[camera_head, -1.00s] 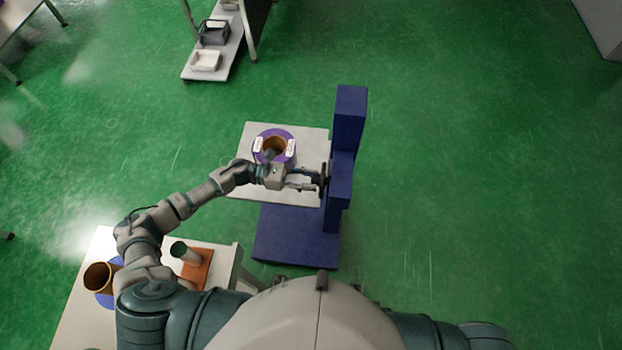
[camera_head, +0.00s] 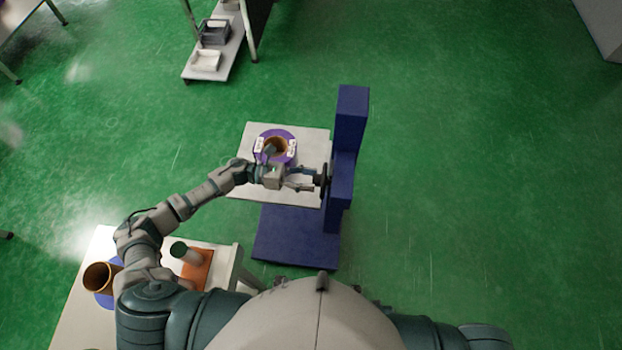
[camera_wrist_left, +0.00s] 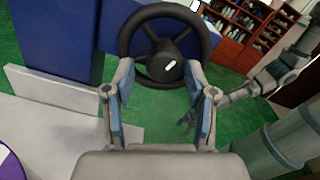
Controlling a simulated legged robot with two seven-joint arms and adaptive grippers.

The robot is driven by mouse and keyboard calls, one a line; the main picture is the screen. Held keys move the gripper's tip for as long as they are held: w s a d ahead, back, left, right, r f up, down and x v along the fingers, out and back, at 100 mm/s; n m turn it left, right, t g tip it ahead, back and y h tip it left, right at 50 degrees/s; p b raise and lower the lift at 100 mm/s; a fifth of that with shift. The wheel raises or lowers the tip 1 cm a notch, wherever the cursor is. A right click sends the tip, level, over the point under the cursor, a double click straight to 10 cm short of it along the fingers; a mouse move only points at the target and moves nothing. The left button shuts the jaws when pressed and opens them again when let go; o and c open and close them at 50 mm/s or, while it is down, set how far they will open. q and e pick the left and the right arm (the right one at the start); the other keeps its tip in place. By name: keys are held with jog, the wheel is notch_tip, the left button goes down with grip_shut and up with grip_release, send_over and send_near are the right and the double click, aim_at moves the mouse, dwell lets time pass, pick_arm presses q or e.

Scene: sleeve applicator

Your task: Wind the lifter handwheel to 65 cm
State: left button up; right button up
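The lifter is a dark blue column (camera_head: 348,120) on a blue base (camera_head: 295,238), with a grey platform (camera_head: 305,138) on its left. The black handwheel (camera_head: 324,181) is on the column's side above the platform's right edge. In the left wrist view the handwheel (camera_wrist_left: 128,35) shows spokes and a hub with a white mark. My left gripper (camera_head: 314,180) reaches it from the left. In its wrist view the left gripper's fingers (camera_wrist_left: 160,75) are spread apart, either side of the hub, by the lower rim. Contact is unclear. No height reading is legible.
On the platform is a purple ring (camera_head: 286,134) with a brown cylinder (camera_head: 275,146). The floor right of the column is clear.

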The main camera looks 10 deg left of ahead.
pick_arm(q)
jog(key=a, duration=1.2)
jog(key=shift+a, duration=0.35)
pick_arm(e)
jog(key=shift+a+r, duration=0.1)
jog(key=shift+a, duration=0.15)
pick_arm(q)
jog(key=shift+d+f, duration=0.1)
jog(key=shift+d, duration=0.1)
pick_arm(e)
jog(key=shift+d, duration=0.15)
